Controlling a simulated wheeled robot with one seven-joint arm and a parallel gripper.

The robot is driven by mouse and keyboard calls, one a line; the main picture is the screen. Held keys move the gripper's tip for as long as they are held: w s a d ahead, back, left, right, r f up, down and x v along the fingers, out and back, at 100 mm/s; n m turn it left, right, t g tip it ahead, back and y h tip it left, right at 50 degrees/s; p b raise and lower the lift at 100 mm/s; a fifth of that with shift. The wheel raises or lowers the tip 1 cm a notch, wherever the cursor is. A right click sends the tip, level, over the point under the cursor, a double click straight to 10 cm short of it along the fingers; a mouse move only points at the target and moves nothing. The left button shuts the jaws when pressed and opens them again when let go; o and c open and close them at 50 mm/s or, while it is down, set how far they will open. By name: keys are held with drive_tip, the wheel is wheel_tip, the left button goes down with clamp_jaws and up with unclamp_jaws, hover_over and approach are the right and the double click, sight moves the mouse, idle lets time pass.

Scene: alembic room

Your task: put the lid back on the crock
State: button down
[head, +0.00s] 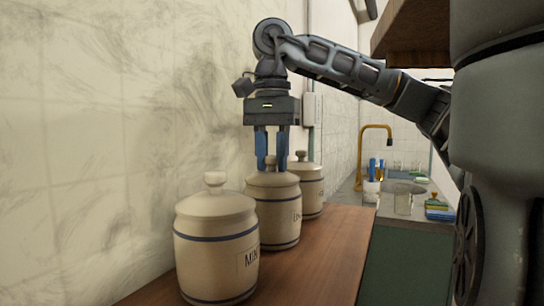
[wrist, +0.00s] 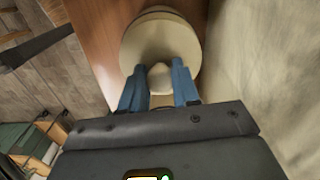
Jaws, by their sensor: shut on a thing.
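Three cream crocks with blue bands stand in a row by the wall. My gripper (head: 271,163) points straight down over the middle crock (head: 279,220), its blue fingers shut on the knob of the cream lid (head: 272,181). The wrist view shows the pale knob (wrist: 160,74) between the fingertips, with the round lid (wrist: 160,38) around it. The lid is at the mouth of the middle crock and looks level; I cannot tell whether it touches the rim all round. The crock's mouth is hidden.
The front-left crock (head: 216,255) and the rear crock (head: 313,190) both wear knobbed lids, close to the middle one. The wooden counter (head: 325,260) is clear to the right. A sink area with a brass tap (head: 376,128) lies beyond. The tiled wall (head: 90,150) is close at left.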

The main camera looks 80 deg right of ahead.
drive_tip(key=c, duration=0.8)
unclamp_jaws()
drive_tip(key=shift+o, duration=0.2)
drive_tip(key=shift+f, duration=0.3)
idle(0.4)
drive_tip(key=shift+r, duration=0.65)
drive_tip(key=shift+o, duration=0.5)
